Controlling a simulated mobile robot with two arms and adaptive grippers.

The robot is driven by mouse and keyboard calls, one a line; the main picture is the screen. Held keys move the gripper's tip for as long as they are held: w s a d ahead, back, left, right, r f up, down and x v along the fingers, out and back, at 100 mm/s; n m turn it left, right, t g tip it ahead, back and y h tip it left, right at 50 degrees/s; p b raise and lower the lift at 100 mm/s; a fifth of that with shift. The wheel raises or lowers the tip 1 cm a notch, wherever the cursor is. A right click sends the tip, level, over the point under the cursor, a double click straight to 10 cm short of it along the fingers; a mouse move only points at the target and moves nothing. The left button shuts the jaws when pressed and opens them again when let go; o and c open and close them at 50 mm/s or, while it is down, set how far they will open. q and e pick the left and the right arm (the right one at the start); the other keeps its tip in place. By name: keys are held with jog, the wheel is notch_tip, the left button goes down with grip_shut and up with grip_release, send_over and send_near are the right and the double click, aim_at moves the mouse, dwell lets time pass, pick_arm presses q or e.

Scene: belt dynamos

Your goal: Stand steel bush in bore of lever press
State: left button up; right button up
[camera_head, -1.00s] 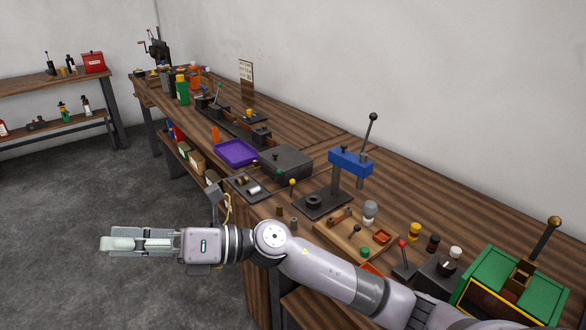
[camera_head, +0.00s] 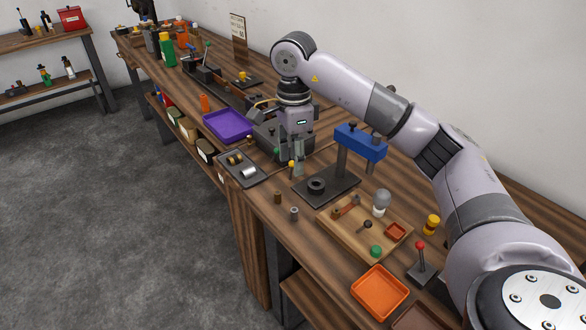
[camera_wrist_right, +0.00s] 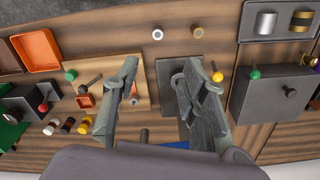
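The steel bush (camera_head: 294,213) is a small grey ring-topped cylinder upright on the bench, in front of the press. It also shows at the top of the right wrist view (camera_wrist_right: 157,33). The lever press has a blue head (camera_head: 360,143) on a dark post and base plate; a dark ring with the bore (camera_head: 316,185) sits on the plate. My right gripper (camera_head: 298,168) points down above the bench, left of the press post and behind the bush. In the right wrist view its fingers (camera_wrist_right: 160,65) are spread and empty. My left gripper is out of view.
A brown bush (camera_head: 278,197) stands close to the steel one. A dark tray (camera_head: 228,161) with cylinders and a purple tray (camera_head: 245,133) lie to the left. A wooden board (camera_head: 335,233) with small parts and an orange tray (camera_head: 380,293) are to the right.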

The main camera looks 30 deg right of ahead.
jog(key=p, duration=0.1)
send_over(293, 210)
notch_tip(293, 210, down, 6)
notch_tip(293, 210, down, 10)
jog(key=shift+d+r+p, duration=0.1)
jog(key=shift+p, duration=0.9)
jog(key=shift+f, duration=0.5)
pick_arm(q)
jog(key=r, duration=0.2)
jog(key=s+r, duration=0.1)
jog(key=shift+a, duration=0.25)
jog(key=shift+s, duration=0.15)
pick_arm(e)
jog(key=shift+c, duration=0.5)
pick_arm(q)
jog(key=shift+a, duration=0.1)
pick_arm(e)
grip_shut()
jog(key=shift+c, duration=1.2)
grip_release()
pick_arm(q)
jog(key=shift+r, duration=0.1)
pick_arm(e)
jog(key=shift+r, duration=0.35)
